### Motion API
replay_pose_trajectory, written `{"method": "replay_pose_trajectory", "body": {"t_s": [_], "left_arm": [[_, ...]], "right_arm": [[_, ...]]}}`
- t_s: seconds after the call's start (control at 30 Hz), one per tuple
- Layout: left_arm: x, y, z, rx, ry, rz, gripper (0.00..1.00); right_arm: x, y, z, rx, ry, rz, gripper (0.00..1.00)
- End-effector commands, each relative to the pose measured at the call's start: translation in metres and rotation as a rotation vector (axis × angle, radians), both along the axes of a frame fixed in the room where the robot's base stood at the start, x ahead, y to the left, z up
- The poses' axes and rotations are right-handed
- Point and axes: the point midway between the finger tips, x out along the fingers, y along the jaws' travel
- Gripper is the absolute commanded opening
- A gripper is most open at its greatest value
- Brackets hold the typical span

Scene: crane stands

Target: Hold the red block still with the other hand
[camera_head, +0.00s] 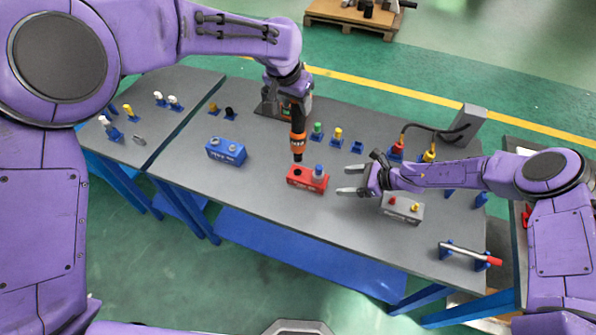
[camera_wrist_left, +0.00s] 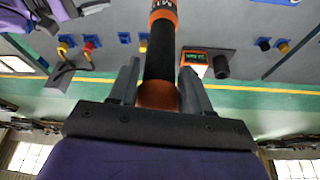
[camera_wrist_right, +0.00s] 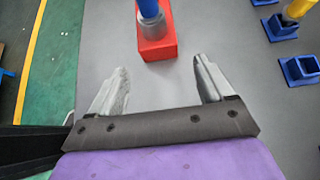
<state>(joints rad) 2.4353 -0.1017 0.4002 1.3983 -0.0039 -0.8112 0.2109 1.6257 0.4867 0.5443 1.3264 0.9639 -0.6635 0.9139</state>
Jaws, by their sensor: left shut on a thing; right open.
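The red block (camera_head: 305,183) lies on the grey table (camera_head: 270,215). It has a dark hole at its left and a blue-topped part (camera_head: 319,172) standing at its right. My left gripper (camera_head: 296,99) is shut on a black and orange tool (camera_head: 298,142), also between its fingers in the left wrist view (camera_wrist_left: 161,50). The tool points down, its tip at or just above the block's left end; contact is unclear. My right gripper (camera_head: 346,181) is open and empty to the right of the block. In the right wrist view the block (camera_wrist_right: 156,48) sits just beyond and between the fingertips.
A blue block (camera_head: 226,152) stands left of the red one. A grey block (camera_head: 402,208) is under my right forearm. Small coloured parts in blue holders (camera_head: 337,137) stand behind. A rack with a red-ended rod (camera_head: 470,253) is at front right.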

Motion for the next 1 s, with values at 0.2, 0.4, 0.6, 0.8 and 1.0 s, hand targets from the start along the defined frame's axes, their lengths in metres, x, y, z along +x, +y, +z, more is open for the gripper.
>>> {"method": "replay_pose_trajectory", "body": {"t_s": [0.2,0.4,0.6,0.8,1.0], "left_arm": [[0.001,0.000,0.002,-0.003,-0.004,0.001,0.00],[0.001,0.000,0.002,-0.003,-0.004,0.001,0.00],[0.001,0.000,0.002,-0.003,-0.004,0.001,0.00],[0.001,0.000,0.002,-0.003,-0.004,0.001,0.00],[0.001,0.000,0.002,-0.003,-0.004,0.001,0.00]], "right_arm": [[0.006,0.025,-0.017,-0.002,0.000,0.006,0.81],[0.013,0.048,-0.034,-0.002,-0.002,0.008,0.81],[0.019,0.063,-0.045,-0.003,-0.002,0.007,0.81],[0.020,0.068,-0.048,-0.002,-0.002,0.007,0.81],[0.020,0.068,-0.048,-0.002,-0.002,0.007,0.78]]}}
